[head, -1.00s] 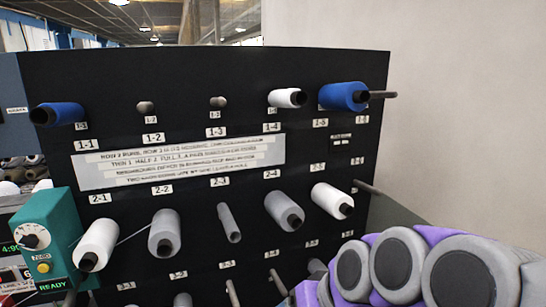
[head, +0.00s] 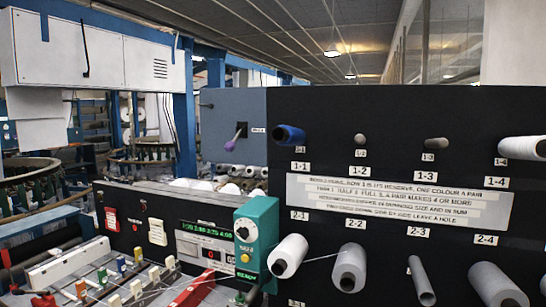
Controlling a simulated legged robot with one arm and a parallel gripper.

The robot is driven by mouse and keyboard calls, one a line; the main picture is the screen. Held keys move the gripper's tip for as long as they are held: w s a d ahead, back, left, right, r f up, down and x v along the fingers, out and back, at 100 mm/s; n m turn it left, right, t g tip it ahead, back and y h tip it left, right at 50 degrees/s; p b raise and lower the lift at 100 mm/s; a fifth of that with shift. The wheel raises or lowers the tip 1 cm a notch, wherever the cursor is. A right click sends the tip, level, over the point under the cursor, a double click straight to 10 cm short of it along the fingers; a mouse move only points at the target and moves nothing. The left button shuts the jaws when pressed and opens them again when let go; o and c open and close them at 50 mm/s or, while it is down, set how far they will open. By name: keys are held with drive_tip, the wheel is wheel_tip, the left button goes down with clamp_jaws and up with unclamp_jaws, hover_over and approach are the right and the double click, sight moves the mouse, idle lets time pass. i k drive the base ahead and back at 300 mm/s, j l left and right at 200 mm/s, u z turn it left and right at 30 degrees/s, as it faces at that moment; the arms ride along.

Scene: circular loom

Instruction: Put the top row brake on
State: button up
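A small lever with a purple grip (head: 237,137) sticks out from the blue-grey side panel (head: 226,108), left of the black peg board. A small label (head: 257,130) is beside it, too small to read, so I cannot confirm that it marks the top row brake. The board's top row holds a blue spool (head: 289,135) at 1-1, bare pegs at 1-2 (head: 360,140) and 1-3 (head: 436,143), and a white spool (head: 522,148) at 1-4. My gripper is not in view.
A teal box with a dial (head: 256,240) stands in front of the board's lower left. A black control panel (head: 165,235) with switches and a display is left of it. The loom's blue frame and rings fill the far left.

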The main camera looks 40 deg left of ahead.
sight(230, 147)
drive_tip(key=u, duration=1.85)
drive_tip(key=i+z, duration=0.2)
drive_tip(key=i, duration=0.85)
